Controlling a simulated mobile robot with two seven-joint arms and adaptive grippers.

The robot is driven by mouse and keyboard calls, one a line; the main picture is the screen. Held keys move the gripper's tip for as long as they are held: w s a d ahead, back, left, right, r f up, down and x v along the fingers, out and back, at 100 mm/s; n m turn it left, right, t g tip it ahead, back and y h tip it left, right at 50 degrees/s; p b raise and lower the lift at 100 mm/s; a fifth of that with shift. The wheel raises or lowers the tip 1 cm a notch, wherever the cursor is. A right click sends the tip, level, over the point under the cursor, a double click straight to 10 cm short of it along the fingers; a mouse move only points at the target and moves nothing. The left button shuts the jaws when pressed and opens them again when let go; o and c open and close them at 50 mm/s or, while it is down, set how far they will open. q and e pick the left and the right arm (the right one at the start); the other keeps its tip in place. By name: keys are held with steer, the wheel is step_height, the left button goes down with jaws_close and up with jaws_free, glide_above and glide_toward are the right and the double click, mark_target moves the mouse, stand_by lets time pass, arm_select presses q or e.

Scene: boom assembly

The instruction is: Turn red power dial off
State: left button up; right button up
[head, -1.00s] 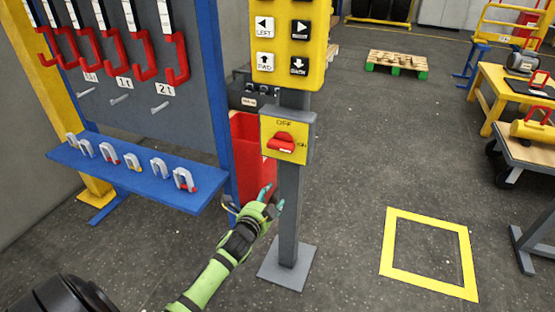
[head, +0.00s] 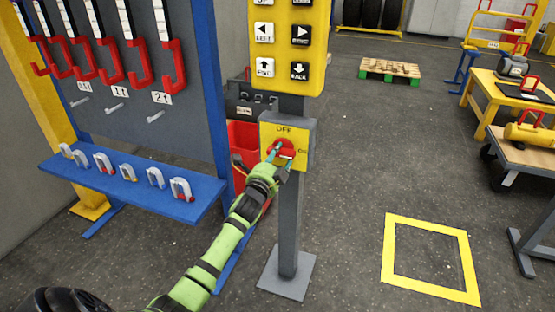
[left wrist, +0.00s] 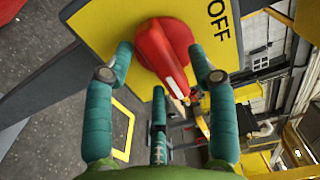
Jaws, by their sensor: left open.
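The red power dial (head: 284,149) sits on a yellow plate (head: 302,131) marked OFF at the top and ON at the right, on a grey post. In the left wrist view the red dial (left wrist: 166,50) shows large, its pointer with a white line aimed away from the OFF mark. My left gripper (head: 279,158) is at the dial and covers part of it in the head view. In the left wrist view its teal fingers (left wrist: 163,68) are open, on either side of the dial; whether they touch it I cannot tell. My right gripper is not in view.
A yellow button panel (head: 285,45) is above the dial on the same post (head: 289,215). A blue shelf with shackles (head: 135,185) and a red bin (head: 243,140) stand to the left. The floor to the right is open, with a yellow square outline (head: 388,250).

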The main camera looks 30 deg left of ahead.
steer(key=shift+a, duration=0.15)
arm_select(q)
steer(key=shift+c, duration=1.2)
steer(key=c, duration=0.7)
jaws_close()
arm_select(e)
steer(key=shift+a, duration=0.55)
